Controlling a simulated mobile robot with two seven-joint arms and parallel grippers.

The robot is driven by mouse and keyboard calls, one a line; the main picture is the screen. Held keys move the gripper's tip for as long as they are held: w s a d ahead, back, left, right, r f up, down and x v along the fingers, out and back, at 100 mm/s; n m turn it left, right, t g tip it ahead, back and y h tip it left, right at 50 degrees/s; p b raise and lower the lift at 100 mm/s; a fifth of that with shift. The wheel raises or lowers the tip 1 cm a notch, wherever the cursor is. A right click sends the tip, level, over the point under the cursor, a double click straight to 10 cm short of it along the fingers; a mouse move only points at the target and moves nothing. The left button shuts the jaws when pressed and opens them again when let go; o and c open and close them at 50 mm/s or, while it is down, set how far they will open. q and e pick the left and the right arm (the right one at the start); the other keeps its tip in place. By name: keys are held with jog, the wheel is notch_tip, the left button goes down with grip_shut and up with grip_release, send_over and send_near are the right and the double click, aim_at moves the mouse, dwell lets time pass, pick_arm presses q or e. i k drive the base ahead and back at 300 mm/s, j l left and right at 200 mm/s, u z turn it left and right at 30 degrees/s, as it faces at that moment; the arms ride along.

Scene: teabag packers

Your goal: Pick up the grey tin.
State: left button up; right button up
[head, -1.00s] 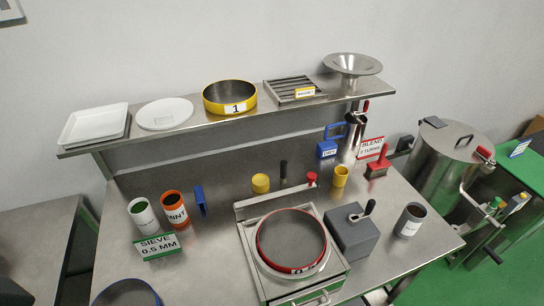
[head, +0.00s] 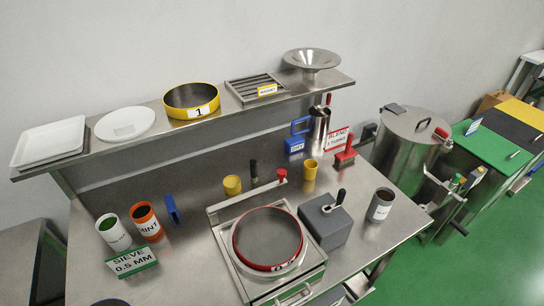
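The grey tin (head: 381,205) stands upright on the right part of the steel table in the head view. It is a dark grey cylinder with an open top and a white label on its side. Its label text is too small to read. It stands apart from the grey block with a black-handled lever (head: 326,221) to its left. Neither of my grippers shows in the head view.
The steel table (head: 375,248) is bare around the tin. A red-rimmed sieve (head: 268,239) sits left of the grey block. A white tin (head: 114,233) and an orange tin (head: 147,222) stand far left. A large steel drum (head: 405,150) stands beyond the table's right edge.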

aim_at(380, 205)
jog(key=i+l+z, duration=0.25)
jog(key=i+l, duration=0.15)
jog(key=l, duration=0.35)
jog(key=i+l+z, duration=0.25)
jog(key=i+l, duration=0.25)
jog(key=l, duration=0.2)
jog(key=i+l+z, duration=0.25)
jog(key=i+l, duration=0.25)
